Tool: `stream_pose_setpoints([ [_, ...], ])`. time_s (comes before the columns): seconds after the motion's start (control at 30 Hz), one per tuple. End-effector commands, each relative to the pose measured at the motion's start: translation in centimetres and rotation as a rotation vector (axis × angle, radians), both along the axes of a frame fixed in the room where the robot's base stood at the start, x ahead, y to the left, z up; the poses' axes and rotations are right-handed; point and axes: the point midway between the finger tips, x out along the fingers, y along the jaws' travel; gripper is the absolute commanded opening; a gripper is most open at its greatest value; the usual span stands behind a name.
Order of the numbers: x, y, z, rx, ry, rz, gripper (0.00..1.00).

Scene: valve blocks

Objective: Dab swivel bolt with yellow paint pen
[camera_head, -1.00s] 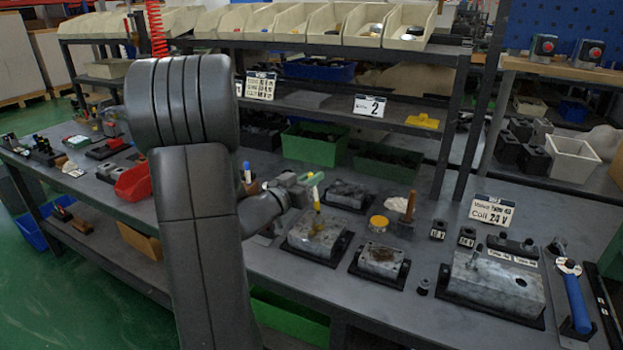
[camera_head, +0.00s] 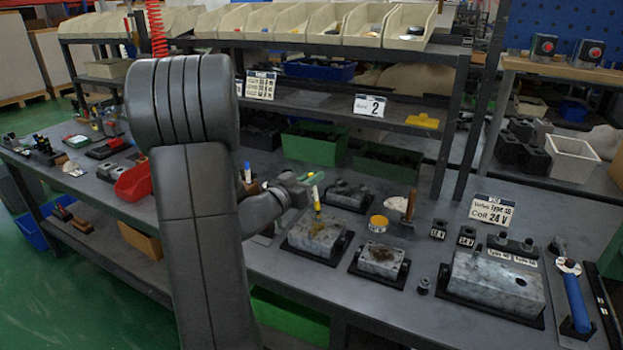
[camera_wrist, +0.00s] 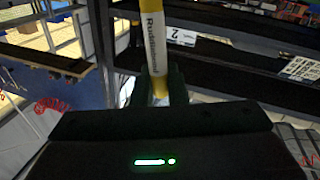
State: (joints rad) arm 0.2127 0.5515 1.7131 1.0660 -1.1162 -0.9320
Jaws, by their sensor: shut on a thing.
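The yellow paint pen (camera_head: 316,195) is upright in my gripper (camera_head: 309,180), with its lower end over the valve block at the left of the front row. In the wrist view the pen (camera_wrist: 152,42) is a white and yellow barrel with printed lettering, and my gripper (camera_wrist: 155,88) is shut on it. The grey valve block (camera_head: 305,239) sits in a black fixture. A small yellowish upright part on the block's top, perhaps the swivel bolt, lies just under the pen. I cannot tell whether the tip touches it.
A smaller valve block (camera_head: 381,260) and a yellow tin (camera_head: 378,223) stand to the right. A brown upright handle (camera_head: 410,206) is beside a white pile. A large valve block (camera_head: 495,282) and a blue-handled tool (camera_head: 577,303) lie farther right. Shelves with bins rise behind.

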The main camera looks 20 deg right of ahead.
Motion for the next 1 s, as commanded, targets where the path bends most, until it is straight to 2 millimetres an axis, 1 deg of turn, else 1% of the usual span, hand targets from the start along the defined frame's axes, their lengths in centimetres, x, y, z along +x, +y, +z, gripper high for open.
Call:
stream_pose_setpoints([
  [0.07,-0.1,0.0,-0.1,0.005,0.004,0.000,0.00],
  [0.17,-0.1,0.0,0.5,0.004,0.004,-0.001,0.00],
  [0.8,0.0,0.0,5.9,0.001,0.002,0.000,0.00],
  [0.9,0.0,0.0,6.7,0.001,0.002,0.000,0.00],
  [1.0,0.0,0.0,7.0,0.001,0.002,0.000,0.00],
])
